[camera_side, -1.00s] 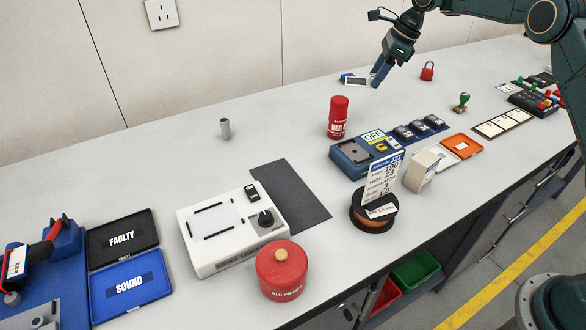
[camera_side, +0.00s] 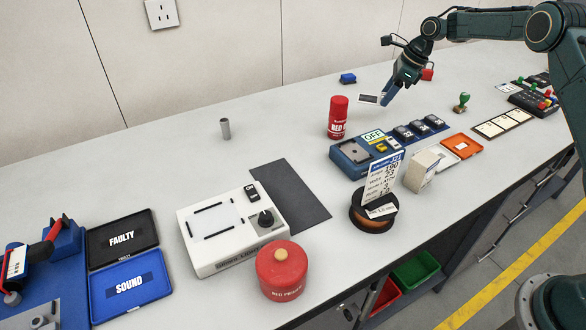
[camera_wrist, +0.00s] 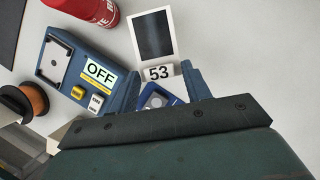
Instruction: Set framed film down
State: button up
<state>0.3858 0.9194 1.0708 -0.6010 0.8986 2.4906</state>
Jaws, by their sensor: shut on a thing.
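My gripper (camera_side: 386,99) is shut on the framed film (camera_side: 368,99), a small dark film in a white frame, and holds it above the bench behind the densitometer-like blue device. In the wrist view the framed film (camera_wrist: 153,36) sticks out beyond the fingertips (camera_wrist: 168,82), and its white tab reads 53. The light box (camera_side: 214,222), white with a pale panel and a dark knob, stands at the front left of the side view. The black FAULTY tray (camera_side: 148,219) and the blue SOUND tray (camera_side: 161,287) lie left of it.
The blue device (camera_side: 343,158) with an OFF sign stands below my gripper, beside a red can (camera_side: 338,117). A red tin (camera_side: 281,271) and a wire spool (camera_side: 371,222) stand nearer the front. A dark mat (camera_side: 289,195) lies beside the light box. The back middle of the bench is mostly clear.

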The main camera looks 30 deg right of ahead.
aim_at(376, 126)
jog(key=shift+f, duration=4)
jog(key=shift+f, duration=0.15)
jog(key=o, duration=1)
jog(key=shift+c, duration=0.2)
jog(key=v, duration=1.2)
jog(key=shift+a+r, duration=0.1)
jog(key=shift+r, duration=0.1)
